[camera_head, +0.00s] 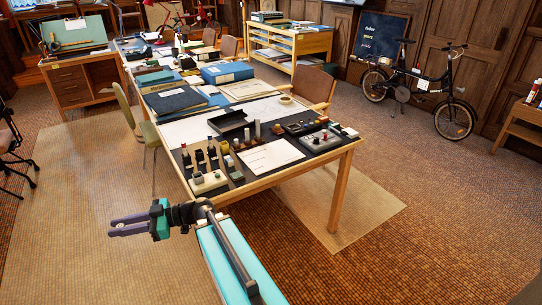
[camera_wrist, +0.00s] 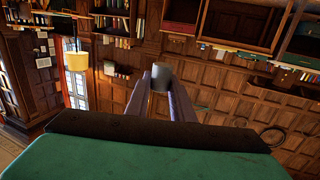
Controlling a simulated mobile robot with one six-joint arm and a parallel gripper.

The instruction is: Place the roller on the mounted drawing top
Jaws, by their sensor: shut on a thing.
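My gripper (camera_head: 118,226) is stretched out to the left over the floor in the head view, in front of the long table. In the wrist view my gripper (camera_wrist: 162,88) is shut on a grey cylinder, the roller (camera_wrist: 161,74), held at the fingertips. In the head view the roller cannot be made out between the fingers. A tilted green board (camera_head: 88,30) on a wooden drawer desk at the upper left looks like the mounted drawing top. It is far from my gripper, and a brown bar lies across it.
The long table (camera_head: 345,152) holds bottles, trays, papers and blue folders. A green chair (camera_head: 130,108) stands at its left side. The drawer desk (camera_head: 70,90) is at the back left. A bicycle (camera_head: 420,90) stands by the right wall.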

